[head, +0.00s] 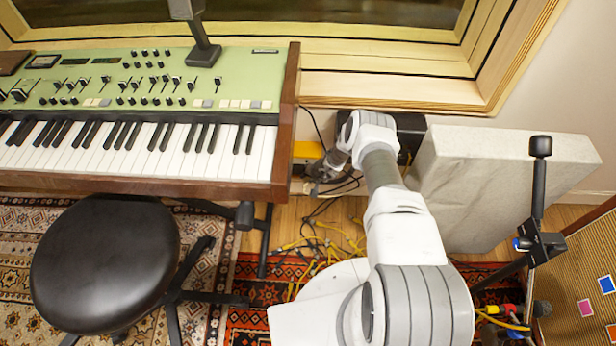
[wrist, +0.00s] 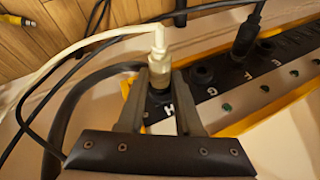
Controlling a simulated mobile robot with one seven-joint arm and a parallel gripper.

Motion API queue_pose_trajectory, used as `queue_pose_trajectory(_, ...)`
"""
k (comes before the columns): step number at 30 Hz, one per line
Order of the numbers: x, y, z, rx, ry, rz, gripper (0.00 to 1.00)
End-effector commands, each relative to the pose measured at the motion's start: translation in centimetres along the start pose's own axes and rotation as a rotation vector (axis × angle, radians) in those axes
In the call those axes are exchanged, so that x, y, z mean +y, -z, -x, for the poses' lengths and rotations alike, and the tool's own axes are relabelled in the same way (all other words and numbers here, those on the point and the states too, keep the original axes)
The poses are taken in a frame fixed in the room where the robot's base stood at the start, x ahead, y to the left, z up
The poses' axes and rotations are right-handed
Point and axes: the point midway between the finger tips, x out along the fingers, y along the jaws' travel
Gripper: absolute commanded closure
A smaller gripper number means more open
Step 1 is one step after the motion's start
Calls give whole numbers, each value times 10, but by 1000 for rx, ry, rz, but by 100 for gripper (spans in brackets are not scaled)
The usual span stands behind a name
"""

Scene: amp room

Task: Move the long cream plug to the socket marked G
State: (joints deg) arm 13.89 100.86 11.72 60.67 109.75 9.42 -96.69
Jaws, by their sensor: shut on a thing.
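In the wrist view the cream plug (wrist: 160,62) stands between the fingers of my gripper (wrist: 164,90), which are shut on it. A cream cable runs from its top to the left. The plug is at the socket beside the letter H (wrist: 172,108) on the black and yellow socket strip (wrist: 231,99); the fingers hide how deep it sits. The socket at the letter G (wrist: 203,74), just right of it, looks empty. In the head view my gripper (head: 325,170) is at the wall, right of the keyboard, too small to show the plug.
A black plug (wrist: 244,40) stands in the strip near the letter F. Dark cables (wrist: 75,75) lie left of the plug. In the head view are a keyboard (head: 140,150), a black stool (head: 105,262), a pale block (head: 490,180) and yellow cables (head: 320,245) on the floor.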

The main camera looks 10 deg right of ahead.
Motion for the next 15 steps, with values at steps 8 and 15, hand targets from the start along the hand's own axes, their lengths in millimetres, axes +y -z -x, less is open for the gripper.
queue_pose_trajectory(8, 6, -4, 1, -4, -13, -4, 100)
queue_pose_trajectory(15, 8, -6, 2, -5, -15, -5, 100)
